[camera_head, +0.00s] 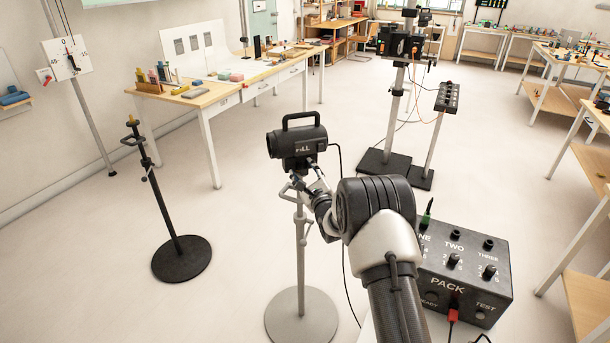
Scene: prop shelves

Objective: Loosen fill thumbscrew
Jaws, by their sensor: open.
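A black lamp marked FILL (298,141) with a top handle sits on a grey stand (300,252) with a round base. Small grey fittings (289,190) show at the top of the stand, under the lamp; I cannot tell for sure which one is the thumbscrew. My gripper (307,181) is open just below and right of the lamp, close to these fittings. It partly covers the stand top, and I cannot tell whether it touches anything.
A black PACK box (464,275) with knobs and cables stands at right. A thin black stand (160,195) is at left. A workbench (208,97) with props stands behind. A cable hangs beside the lamp stand.

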